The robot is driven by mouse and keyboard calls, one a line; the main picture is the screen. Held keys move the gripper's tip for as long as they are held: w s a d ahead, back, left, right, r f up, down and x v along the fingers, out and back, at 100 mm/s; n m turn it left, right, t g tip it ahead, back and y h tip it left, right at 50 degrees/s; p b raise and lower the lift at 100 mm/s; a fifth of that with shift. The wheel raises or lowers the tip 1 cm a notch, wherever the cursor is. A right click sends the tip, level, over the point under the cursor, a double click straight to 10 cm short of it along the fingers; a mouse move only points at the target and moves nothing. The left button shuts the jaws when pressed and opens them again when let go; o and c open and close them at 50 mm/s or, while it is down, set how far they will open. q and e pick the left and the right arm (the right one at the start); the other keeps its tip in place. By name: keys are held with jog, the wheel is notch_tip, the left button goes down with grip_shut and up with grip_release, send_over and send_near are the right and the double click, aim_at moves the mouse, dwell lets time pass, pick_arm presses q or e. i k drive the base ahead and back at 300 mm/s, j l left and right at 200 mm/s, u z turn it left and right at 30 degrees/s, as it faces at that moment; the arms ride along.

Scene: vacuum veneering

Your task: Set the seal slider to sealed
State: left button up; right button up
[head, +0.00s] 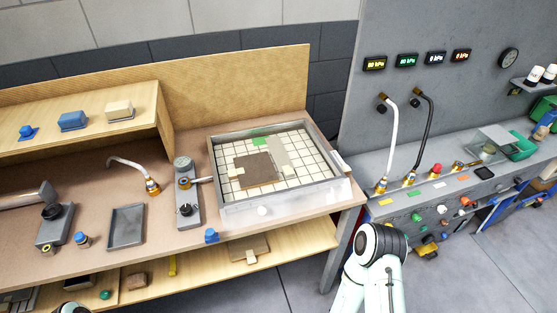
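A square metal-framed vacuum bed (285,197) with a gridded light floor sits at the right end of the wooden bench. Only white arm links and a dark joint of mine show at the bottom right, with a sliver at the bottom left. Neither gripper shows.
A grey valve block (187,205) and an empty grey tray (125,228) stand left of the bed. A blue knob (211,236) is at the bench edge. A grey console (425,180) with hoses stands right. Open floor lies between bench and console.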

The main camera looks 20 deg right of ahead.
aim_at(211, 236)
jog(key=l+u, duration=0.15)
jog(key=l, duration=0.3)
jog(key=l+u, duration=0.15)
jog(key=l, duration=0.3)
jog(key=k+l+u, duration=0.15)
jog(key=l, duration=0.25)
jog(key=l+u, duration=0.1)
jog(key=l, duration=0.35)
jog(key=k+l+u, duration=0.15)
jog(key=l, duration=0.25)
jog(key=k+l+u, duration=0.15)
jog(key=l, duration=0.3)
jog(key=k+l+u, duration=0.15)
jog(key=l, duration=0.25)
